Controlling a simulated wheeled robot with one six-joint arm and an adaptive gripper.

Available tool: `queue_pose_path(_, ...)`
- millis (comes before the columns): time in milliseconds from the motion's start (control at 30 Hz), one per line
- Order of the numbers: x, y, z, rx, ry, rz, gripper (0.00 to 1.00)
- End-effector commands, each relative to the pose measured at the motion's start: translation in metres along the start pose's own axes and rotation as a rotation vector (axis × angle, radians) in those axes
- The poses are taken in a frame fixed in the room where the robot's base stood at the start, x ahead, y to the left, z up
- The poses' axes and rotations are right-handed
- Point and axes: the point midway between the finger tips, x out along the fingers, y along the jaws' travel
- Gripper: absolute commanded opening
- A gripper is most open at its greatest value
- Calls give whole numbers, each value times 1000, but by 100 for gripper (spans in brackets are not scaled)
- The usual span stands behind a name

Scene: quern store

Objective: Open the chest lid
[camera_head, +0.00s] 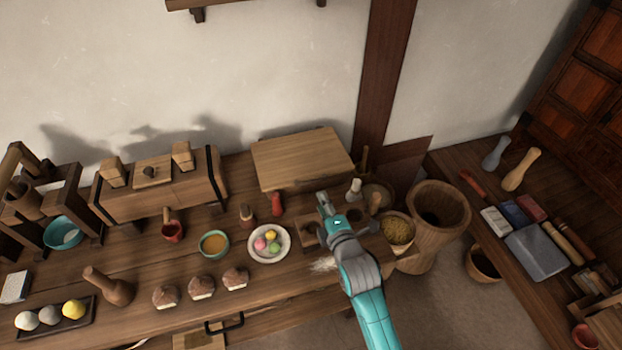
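No thing in view is plainly a chest. A long wooden box (165,205) with a dark band stands at the back left of the table; a small wooden piece with a knob (152,172) and two blocks sit on top. A flat-topped wooden piece (302,158), which may be a closed box or a board, lies against the wall. My gripper (323,198) is over the table's right part, in front of that flat piece and far right of the long box. Its fingers are small and seen from above, so I cannot tell whether they are apart.
A plate with coloured balls (269,243), a teal bowl (214,244) and a red cup (172,231) stand left of my gripper. A bowl of grain (397,230) and a tall wooden mortar (438,215) are on its right. A side bench holds books (537,250). A wooden cabinet (590,95) stands far right.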

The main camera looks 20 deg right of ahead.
Motion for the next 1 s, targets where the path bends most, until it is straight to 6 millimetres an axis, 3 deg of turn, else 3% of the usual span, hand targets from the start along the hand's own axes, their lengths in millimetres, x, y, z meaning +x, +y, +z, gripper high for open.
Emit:
queue_pose_path(600, 90, 1, 0, 1, 0, 2, 39)
queue_pose_path(1000, 104, 0, 0, 1, 0, 1, 39)
